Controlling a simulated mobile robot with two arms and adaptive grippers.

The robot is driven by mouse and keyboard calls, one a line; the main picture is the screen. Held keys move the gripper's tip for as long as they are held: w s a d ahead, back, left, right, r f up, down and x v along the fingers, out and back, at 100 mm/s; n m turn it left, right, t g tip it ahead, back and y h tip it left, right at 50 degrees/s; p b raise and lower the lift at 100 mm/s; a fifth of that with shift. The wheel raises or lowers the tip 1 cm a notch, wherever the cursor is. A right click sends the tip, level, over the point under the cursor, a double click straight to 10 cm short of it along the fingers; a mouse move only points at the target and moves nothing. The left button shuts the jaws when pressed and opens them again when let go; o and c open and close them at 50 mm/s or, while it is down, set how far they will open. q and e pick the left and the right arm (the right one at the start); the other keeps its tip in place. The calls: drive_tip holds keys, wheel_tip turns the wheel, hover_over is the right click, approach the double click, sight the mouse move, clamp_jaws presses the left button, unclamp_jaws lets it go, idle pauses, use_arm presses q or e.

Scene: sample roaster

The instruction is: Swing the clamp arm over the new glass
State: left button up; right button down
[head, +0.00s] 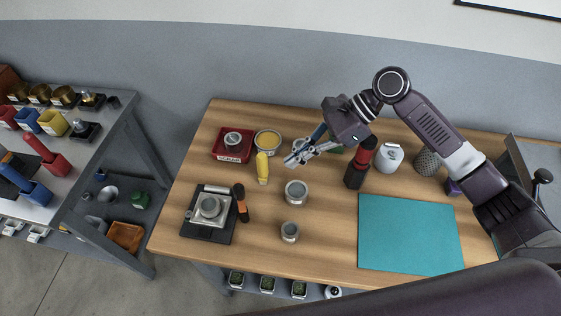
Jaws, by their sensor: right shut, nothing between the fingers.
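A fixture (206,230) with a black base and a grey square block sits on the left part of the wooden table. A round grey-rimmed piece (210,207) lies on the block; I cannot tell whether it is the new glass. A pale bar (216,189) runs along the block's far edge and may be the clamp arm. A black and orange handled tool (240,203) lies just right of the fixture. My right gripper (291,161) is shut and empty, above the table and well to the right of and behind the fixture. My left gripper is not in view.
A yellow-handled tool (262,168), a red scrap tray (223,156) and a yellow-filled tin (268,142) stand near the back. Two grey cups (296,193) (290,232) stand mid-table. A red and black bottle (360,164) is near my arm. A teal mat (410,235) lies clear at right.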

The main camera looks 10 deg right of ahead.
sight(239, 192)
drive_tip(key=p+x, duration=0.1)
drive_tip(key=x, duration=0.7)
drive_tip(key=shift+a+f, duration=0.1)
drive_tip(key=shift+a, duration=0.35)
drive_tip(key=shift+s+a+p, duration=0.15)
drive_tip(key=shift+a+p, duration=0.45)
drive_tip(key=shift+a, duration=0.6)
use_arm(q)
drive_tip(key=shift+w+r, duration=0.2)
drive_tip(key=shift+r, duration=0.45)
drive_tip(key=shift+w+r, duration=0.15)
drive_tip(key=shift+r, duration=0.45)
use_arm(e)
drive_tip(key=shift+a, duration=0.55)
drive_tip(key=shift+a+p, duration=0.1)
drive_tip(key=shift+p, duration=0.4)
use_arm(q)
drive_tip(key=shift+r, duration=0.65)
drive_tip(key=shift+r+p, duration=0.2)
drive_tip(key=shift+p, duration=0.2)
use_arm(e)
drive_tip(key=shift+a, duration=0.15)
